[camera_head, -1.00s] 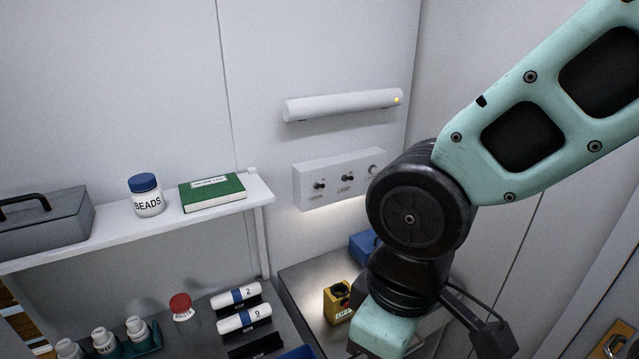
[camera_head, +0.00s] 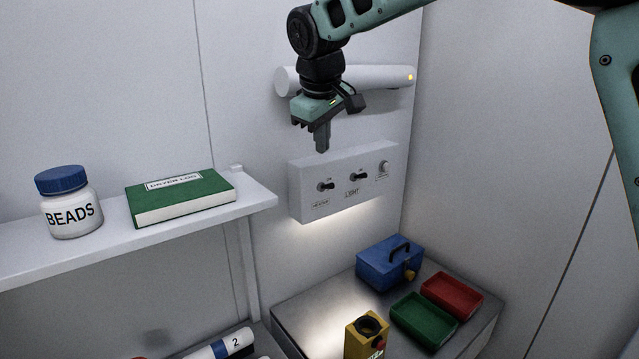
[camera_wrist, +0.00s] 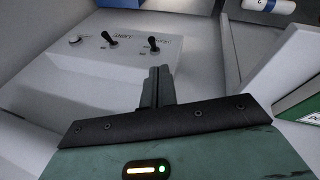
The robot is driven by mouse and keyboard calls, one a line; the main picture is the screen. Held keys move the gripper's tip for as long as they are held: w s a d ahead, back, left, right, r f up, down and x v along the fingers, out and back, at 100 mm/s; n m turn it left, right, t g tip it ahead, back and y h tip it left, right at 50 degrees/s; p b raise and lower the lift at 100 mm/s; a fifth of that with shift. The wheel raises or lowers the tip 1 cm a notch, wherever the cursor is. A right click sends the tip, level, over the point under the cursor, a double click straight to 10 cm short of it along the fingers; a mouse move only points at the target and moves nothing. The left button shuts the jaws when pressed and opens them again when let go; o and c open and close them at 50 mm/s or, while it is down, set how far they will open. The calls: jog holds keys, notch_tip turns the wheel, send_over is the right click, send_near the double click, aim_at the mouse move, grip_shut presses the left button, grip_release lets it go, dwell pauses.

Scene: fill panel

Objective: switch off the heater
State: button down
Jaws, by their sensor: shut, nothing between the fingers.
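A white wall panel (camera_head: 300,190) carries a toggle switch labelled heater (camera_head: 326,186) on its left. A second toggle, labelled light (camera_head: 360,176), sits in the middle, and a round knob (camera_head: 384,168) at the right. My gripper (camera_head: 322,148) is shut and empty, pointing down just above the panel's left part, above the heater switch and apart from it. In the wrist view my fingers (camera_wrist: 160,73) point towards the heater toggle (camera_wrist: 153,45), with the light toggle (camera_wrist: 110,39) to its left. I cannot tell for sure which way the heater lever is thrown.
A white tube (camera_head: 375,78) with an orange lamp at its right end is on the wall behind my gripper. A shelf (camera_head: 130,240) with a green book (camera_head: 180,196) and beads jar (camera_head: 69,208) stands left. Below are a blue box (camera_head: 385,265), trays and a yellow box (camera_head: 362,338).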

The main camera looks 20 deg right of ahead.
aim_at(326, 186)
jog(key=shift+w+d+r, duration=0.2)
jog(key=shift+w+d, duration=0.1)
jog(key=shift+w, duration=0.35)
jog(key=shift+f, duration=0.15)
jog(key=p+x, duration=0.3)
jog(key=x, duration=0.6)
jog(key=shift+w+d+f, duration=0.1)
jog(key=shift+w+f, duration=0.1)
jog(key=shift+f, duration=0.15)
jog(key=shift+s+d+f+t+b, duration=0.1)
jog(key=shift+s+f+t+b, duration=0.35)
jog(key=shift+b, duration=1.55)
jog(key=t+b, duration=0.2)
jog(key=b, duration=0.4)
jog(key=s+f+t+y+b, duration=0.1)
jog(key=b, duration=0.6)
jog(key=m+t+y+b, duration=0.1)
jog(key=t+b, duration=0.1)
jog(key=b, duration=0.4)
jog(key=shift+s+d+f+t, duration=0.15)
jog(key=shift+d+f+t, duration=0.15)
jog(key=shift+d+t, duration=0.05)
